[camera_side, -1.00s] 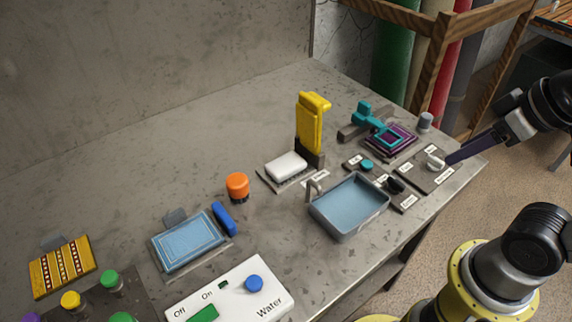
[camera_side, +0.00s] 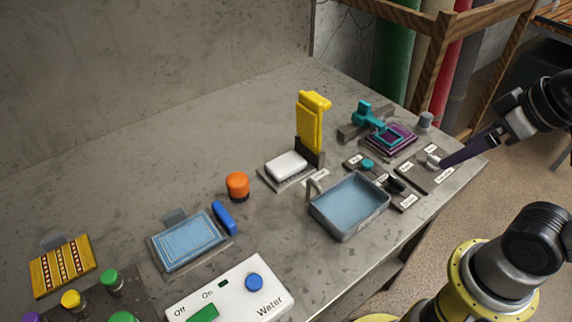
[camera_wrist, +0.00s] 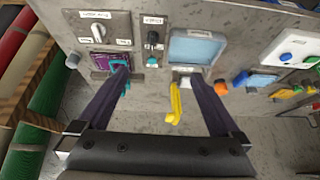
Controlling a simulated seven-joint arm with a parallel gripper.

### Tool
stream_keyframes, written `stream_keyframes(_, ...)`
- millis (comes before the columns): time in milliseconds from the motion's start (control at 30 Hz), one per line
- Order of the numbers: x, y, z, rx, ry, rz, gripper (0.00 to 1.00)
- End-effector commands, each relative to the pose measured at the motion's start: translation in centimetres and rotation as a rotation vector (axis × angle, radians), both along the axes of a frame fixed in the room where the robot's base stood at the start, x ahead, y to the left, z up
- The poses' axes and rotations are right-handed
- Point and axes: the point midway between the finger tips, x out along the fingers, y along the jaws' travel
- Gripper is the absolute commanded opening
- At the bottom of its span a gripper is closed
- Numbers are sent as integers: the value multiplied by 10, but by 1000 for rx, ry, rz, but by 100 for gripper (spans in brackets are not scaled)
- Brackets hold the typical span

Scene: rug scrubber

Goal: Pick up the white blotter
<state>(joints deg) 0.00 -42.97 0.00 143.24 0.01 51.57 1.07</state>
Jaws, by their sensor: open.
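The white blotter (camera_side: 286,164) is a rounded white block lying on a flat grey holder (camera_side: 272,182), left of the upright yellow tool. In the wrist view a small pale patch beyond the yellow tool may be part of it, too small to be sure. My gripper (camera_side: 441,162) is at the right end of the bench, far to the right of the blotter, over the labelled knob panel. In the wrist view my gripper (camera_wrist: 160,78) shows two dark purple fingers spread wide with nothing held between them.
The yellow tool (camera_side: 310,125) stands tall just right of the blotter. A grey-blue basin (camera_side: 348,207) lies in front, an orange-capped jar (camera_side: 237,187) to the left. A teal tool (camera_side: 365,115) and purple frame (camera_side: 405,139) are behind the knob panel (camera_side: 437,178). Bench behind the blotter is clear.

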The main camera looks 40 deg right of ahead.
Motion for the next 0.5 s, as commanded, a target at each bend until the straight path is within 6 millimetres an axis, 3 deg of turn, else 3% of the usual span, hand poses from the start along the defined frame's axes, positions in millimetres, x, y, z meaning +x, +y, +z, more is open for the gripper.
stream_keyframes(133, -3, 0, 0, 73, 14, -137, 100)
stream_keyframes(267, 9, 0, 29, 203, -9, -376, 100)
stream_keyframes(367, 31, 2, 53, 310, 7, -572, 100)
stream_keyframes(500, 74, 10, 82, 440, 56, -840, 100)
